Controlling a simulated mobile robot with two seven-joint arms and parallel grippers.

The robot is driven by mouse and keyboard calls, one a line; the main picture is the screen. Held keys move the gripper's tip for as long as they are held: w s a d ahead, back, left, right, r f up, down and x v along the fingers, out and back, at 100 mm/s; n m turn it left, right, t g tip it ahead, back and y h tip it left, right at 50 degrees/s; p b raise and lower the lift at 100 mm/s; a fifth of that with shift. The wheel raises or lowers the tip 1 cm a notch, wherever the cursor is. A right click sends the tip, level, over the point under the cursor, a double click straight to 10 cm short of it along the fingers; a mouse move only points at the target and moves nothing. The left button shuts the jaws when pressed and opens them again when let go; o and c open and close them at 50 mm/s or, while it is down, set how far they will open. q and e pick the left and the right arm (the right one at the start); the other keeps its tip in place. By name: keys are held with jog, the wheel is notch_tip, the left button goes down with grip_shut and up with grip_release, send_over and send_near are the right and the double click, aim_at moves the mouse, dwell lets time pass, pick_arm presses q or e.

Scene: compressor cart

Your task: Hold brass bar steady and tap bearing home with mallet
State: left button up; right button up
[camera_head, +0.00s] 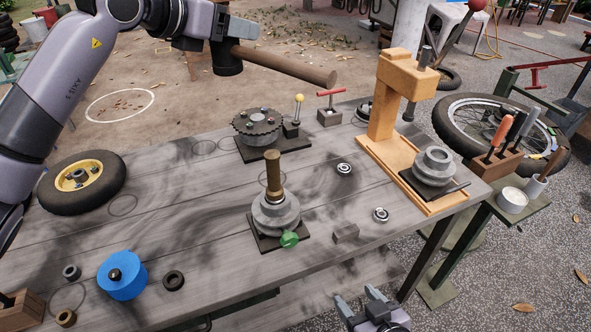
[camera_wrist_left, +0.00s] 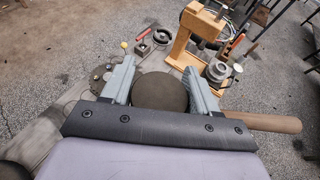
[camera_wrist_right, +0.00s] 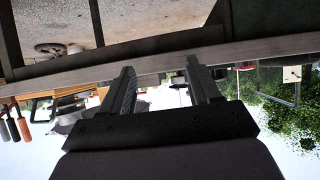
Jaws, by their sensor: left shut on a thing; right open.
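The mallet, with a dark head (camera_head: 227,60) and brown handle (camera_head: 290,68), is held above the back of the workbench. My left gripper (camera_head: 222,42) is shut on its head; in the left wrist view the round head (camera_wrist_left: 160,92) lies between the fingers and the handle (camera_wrist_left: 262,122) points right. The brass bar (camera_head: 273,172) stands upright on a grey hub (camera_head: 276,213) on a dark plate with a green knob. The bearing under the bar cannot be made out. My right gripper (camera_head: 358,298) is open and empty, low by the bench's front edge, apart from the bar.
Loose bearings (camera_head: 380,214) and a small grey block (camera_head: 345,233) lie right of the hub. A sprocket assembly (camera_head: 257,125) stands behind it, a wooden press (camera_head: 385,105) at back right. A wheel (camera_head: 82,180) and blue spool (camera_head: 121,275) are left.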

pick_arm(q)
jog(key=shift+r, duration=0.1)
pick_arm(e)
jog(key=w+a+r+t, duration=0.2)
jog(key=w+a+r, duration=0.15)
jog(key=r, duration=0.25)
jog(key=w+a+r+t, duration=0.1)
jog(key=w+a+r, duration=0.25)
jog(key=r, duration=0.25)
jog(key=t+y, duration=0.3)
send_near(275, 163)
jog(key=shift+n, duration=0.4)
jog(key=x, duration=1.1)
jog(key=shift+w+f, duration=0.2)
jog(key=shift+w, duration=0.15)
grip_shut()
pick_arm(q)
jog(key=s+d+f+m+g+h, duration=0.3)
jog(key=s+d+f+m+g, duration=0.1)
jog(key=s+d+f+m, duration=0.1)
jog(key=shift+s+d+f+g, duration=0.4)
jog(key=shift+s+d+f, duration=0.4)
jog(key=shift+d, duration=0.3)
